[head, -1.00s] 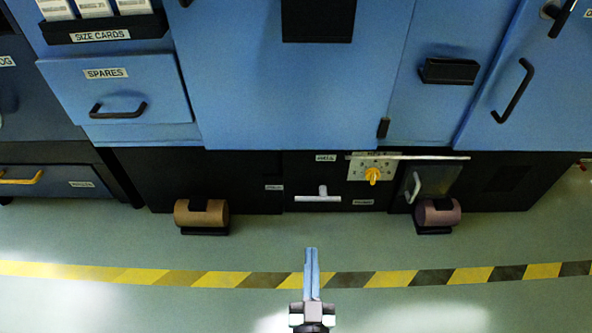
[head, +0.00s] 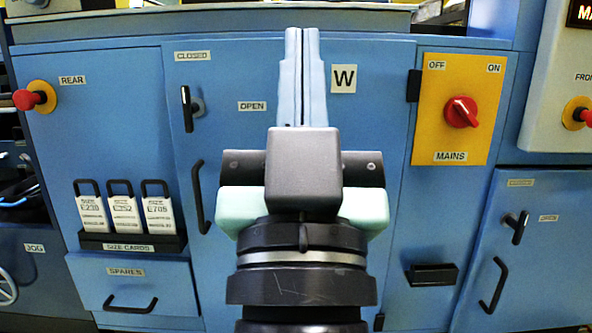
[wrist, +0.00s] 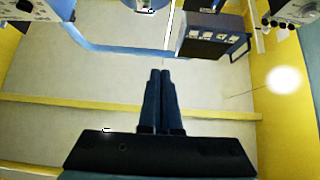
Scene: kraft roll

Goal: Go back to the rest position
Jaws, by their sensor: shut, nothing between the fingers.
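My gripper (head: 302,34) is in the middle of the head view, raised in front of the blue machine cabinet (head: 240,125). Its two light-blue fingers point up and lie against each other with nothing between them. In the wrist view my gripper (wrist: 161,75) also shows its fingers together and empty. It appears apart from the cabinet. The arm hides part of the cabinet's middle door.
The cabinet front carries a red mains switch (head: 461,112) on a yellow plate and a red rear button (head: 34,97). Size cards (head: 124,213) stand in a black holder above the spares drawer (head: 130,287). Door handles (head: 198,197) stick out.

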